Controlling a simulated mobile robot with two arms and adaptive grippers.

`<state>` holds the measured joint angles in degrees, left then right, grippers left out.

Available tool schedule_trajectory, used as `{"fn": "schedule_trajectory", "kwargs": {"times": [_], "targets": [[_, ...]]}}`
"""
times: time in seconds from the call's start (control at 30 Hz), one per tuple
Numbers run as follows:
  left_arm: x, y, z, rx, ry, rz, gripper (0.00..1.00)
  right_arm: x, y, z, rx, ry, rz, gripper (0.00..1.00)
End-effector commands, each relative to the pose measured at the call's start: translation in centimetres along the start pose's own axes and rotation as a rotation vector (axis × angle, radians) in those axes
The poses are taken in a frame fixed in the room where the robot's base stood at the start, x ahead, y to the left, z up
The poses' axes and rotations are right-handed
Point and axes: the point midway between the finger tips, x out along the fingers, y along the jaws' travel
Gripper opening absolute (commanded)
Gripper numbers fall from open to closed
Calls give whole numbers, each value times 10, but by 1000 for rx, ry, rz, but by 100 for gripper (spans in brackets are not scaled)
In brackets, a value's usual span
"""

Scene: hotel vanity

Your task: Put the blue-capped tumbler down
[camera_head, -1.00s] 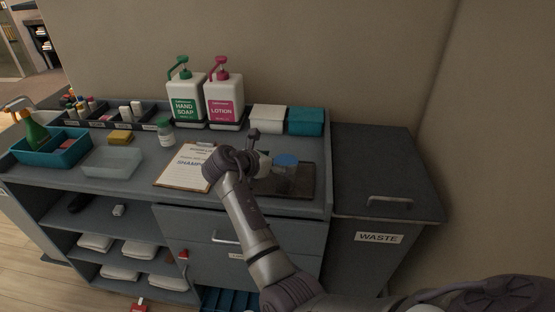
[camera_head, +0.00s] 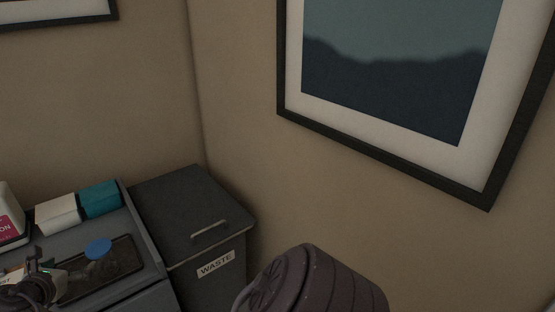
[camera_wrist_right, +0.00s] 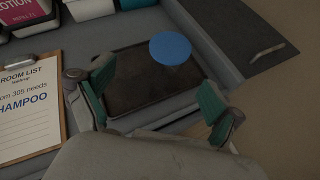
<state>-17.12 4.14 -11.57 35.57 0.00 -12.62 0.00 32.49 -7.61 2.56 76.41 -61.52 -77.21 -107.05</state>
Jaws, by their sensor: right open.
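The blue-capped tumbler (camera_head: 98,249) stands on the dark tray (camera_head: 128,262) at the lower left of the head view. Its round blue cap (camera_wrist_right: 170,48) shows from above in the right wrist view; its see-through body is hard to make out. My right gripper (camera_head: 42,282) is left of the tumbler in the head view. In the right wrist view my right gripper (camera_wrist_right: 158,92) has its green-padded fingers spread wide with nothing between the tips. The tumbler is beyond the fingertips and looks clear of them. My left gripper is not in view.
The waste bin (camera_head: 190,215) stands right of the counter. A white box (camera_head: 58,214) and a teal box (camera_head: 100,199) sit behind the tray. The lotion bottle (camera_head: 8,215) is at the left edge. A clipboard (camera_wrist_right: 30,110) lies left of my right gripper.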

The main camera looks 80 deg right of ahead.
Motion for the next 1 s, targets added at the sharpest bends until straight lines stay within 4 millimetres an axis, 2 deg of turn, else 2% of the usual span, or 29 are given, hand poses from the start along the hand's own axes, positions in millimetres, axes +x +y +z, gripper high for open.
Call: {"fn": "schedule_trajectory", "kwargs": {"times": [0.17, 0.37, 0.47, 0.53, 0.63, 0.77, 0.87, 0.97, 1.0], "targets": [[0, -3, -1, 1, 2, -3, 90, -14, 4, -10, 372, 77, 245, 93], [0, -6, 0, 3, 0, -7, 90, -45, 9, -17, 725, 232, 465, 93], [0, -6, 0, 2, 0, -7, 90, -59, 9, -29, 862, 334, 535, 93], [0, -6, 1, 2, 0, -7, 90, -66, 6, -45, 943, 416, 560, 93], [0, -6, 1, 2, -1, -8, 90, -65, -2, -84, 1030, 540, 544, 93], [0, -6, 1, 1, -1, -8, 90, -55, -17, -137, 1081, 650, 472, 93], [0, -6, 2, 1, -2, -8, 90, -44, -36, -181, 1104, 716, 394, 93], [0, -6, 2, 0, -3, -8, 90, -32, -64, -232, 1123, 778, 291, 93], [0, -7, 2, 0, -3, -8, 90, -27, -79, -256, 1132, 804, 239, 93]]}}
